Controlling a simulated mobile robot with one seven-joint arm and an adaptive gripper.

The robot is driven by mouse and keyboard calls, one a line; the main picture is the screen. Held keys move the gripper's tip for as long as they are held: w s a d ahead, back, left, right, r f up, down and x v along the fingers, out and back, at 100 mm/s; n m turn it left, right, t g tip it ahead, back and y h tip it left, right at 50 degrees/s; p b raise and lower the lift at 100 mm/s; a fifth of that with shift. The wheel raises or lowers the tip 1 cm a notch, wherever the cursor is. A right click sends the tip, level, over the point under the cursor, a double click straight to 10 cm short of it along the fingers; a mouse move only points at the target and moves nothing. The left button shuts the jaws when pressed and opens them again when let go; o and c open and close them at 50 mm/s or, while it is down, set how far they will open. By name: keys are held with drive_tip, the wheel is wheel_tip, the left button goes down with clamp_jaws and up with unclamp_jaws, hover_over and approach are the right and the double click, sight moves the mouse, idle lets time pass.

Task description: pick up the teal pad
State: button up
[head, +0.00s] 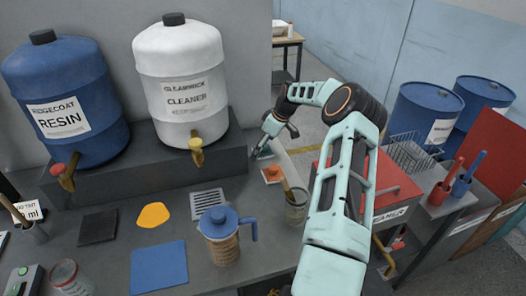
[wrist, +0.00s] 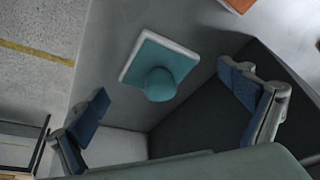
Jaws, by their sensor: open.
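The teal pad (wrist: 150,60) is a square teal block on a white layer, with a round teal knob, in the upper middle of the wrist view. It lies on the grey bench top. My gripper (wrist: 166,92) is open, with one blue-padded finger on each side of the picture and the pad beyond and between them, not touched. In the head view my gripper (head: 277,132) hangs low over the back of the bench, beside the dark raised step. There the pad is mostly hidden by my gripper, and I cannot make it out clearly.
An orange pad (head: 272,174) on white lies close in front of my gripper. A glass jar (head: 297,208) and a blue-lidded jug (head: 222,240) stand nearer. The dark step (head: 150,165) carries the resin drum (head: 68,100) and cleaner drum (head: 182,80). A red box (head: 392,185) is right.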

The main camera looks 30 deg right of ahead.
drive_tip(key=shift+s, duration=0.15)
drive_tip(key=c, duration=1.5)
